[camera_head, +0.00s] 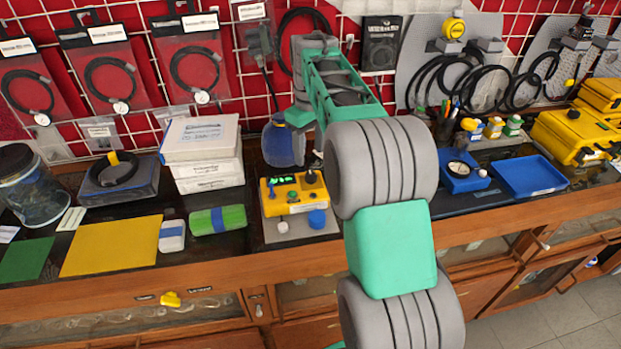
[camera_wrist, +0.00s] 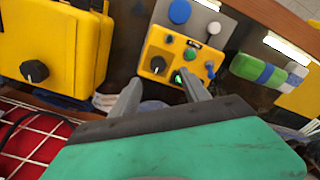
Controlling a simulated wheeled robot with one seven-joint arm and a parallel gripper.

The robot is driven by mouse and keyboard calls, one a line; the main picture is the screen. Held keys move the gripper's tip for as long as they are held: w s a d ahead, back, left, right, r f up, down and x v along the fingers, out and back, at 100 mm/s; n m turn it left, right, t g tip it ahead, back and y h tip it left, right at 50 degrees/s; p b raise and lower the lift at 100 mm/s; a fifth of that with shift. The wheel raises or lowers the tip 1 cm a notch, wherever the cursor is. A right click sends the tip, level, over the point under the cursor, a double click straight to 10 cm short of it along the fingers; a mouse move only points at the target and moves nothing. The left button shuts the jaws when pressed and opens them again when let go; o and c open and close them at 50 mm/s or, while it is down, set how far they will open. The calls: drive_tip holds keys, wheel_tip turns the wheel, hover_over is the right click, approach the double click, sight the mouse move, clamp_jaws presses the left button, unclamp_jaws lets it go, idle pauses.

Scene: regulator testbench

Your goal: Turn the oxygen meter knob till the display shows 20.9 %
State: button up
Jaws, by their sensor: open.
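The yellow oxygen meter (camera_head: 293,197) sits on a pale plate on the bench, left of my arm in the head view. It also shows in the wrist view (camera_wrist: 187,53). Its black knob (camera_head: 311,178) is on the right of its top; the wrist view shows the same knob (camera_wrist: 158,64) just beyond my fingertips. The small green-lit display (camera_head: 285,180) is too small to read. My gripper (camera_wrist: 159,78) is open and empty, its fingers apart and pointing toward the meter. No finger visibly touches the knob. In the head view my arm hides the fingers.
A blue cap (camera_head: 317,218) and a white cap (camera_head: 282,225) lie before the meter. A green-and-blue item (camera_head: 217,220) lies to its left. A blue container (camera_head: 284,142) stands behind it. Another yellow case (camera_wrist: 70,45) with a black knob is at the wrist view's left.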

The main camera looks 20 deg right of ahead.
sight(310, 174)
drive_tip(key=shift+w+d+f, duration=0.15)
drive_tip(key=shift+d+f, duration=0.05)
drive_tip(key=shift+f, duration=0.1)
wheel_tip(310, 174, down, 7)
drive_tip(key=shift+f+p, duration=0.1)
drive_tip(key=shift+p, duration=0.2)
drive_tip(key=shift+c, duration=0.2)
clamp_jaws()
